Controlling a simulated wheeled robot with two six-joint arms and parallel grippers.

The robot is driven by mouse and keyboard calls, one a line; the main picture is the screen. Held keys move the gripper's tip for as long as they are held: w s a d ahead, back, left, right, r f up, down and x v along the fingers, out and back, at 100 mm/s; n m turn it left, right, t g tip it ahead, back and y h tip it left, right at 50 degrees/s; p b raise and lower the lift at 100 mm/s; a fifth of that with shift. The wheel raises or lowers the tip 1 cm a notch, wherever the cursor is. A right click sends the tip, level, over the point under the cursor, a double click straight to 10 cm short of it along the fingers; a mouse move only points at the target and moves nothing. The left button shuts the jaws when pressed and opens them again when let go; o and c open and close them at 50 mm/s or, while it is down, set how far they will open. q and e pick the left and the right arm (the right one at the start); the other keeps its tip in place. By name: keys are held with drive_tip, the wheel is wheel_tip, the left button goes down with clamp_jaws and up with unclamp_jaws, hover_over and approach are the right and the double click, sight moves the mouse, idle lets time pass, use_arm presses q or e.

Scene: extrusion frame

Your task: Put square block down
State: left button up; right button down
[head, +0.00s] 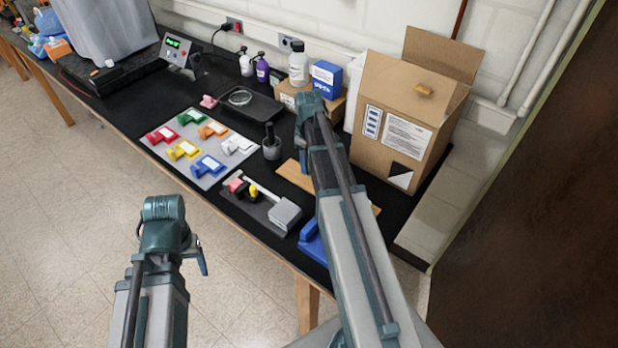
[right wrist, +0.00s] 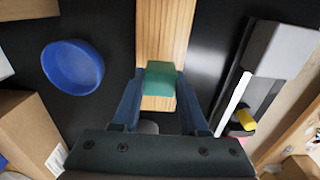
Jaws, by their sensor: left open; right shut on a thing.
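The square block (right wrist: 161,80) is green and sits between the fingers of my right gripper (right wrist: 160,100) in the right wrist view. The gripper is shut on it. The block is over the wooden board (right wrist: 165,28); whether it touches the board I cannot tell. In the head view the board (head: 293,176) is partly covered by my right arm, and the block and right gripper's fingers are hidden. My left gripper (head: 202,262) is open and empty, in front of the table's near edge, away from the block.
A fixture with a grey block (head: 284,214) stands left of the board. A cardboard box (head: 400,130) stands to the right. A blue bowl (right wrist: 72,67) shows in the right wrist view. A grey panel (head: 200,147) holds several coloured pieces.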

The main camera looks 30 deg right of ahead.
drive_tip(key=shift+f, duration=0.1)
wheel_tip(320, 180, down, 4)
drive_tip(key=b, duration=0.3)
drive_tip(key=shift+r, duration=0.25)
drive_tip(key=shift+b, duration=0.3)
drive_tip(key=shift+f, duration=0.15)
drive_tip(key=shift+c, duration=2.2)
unclamp_jaws()
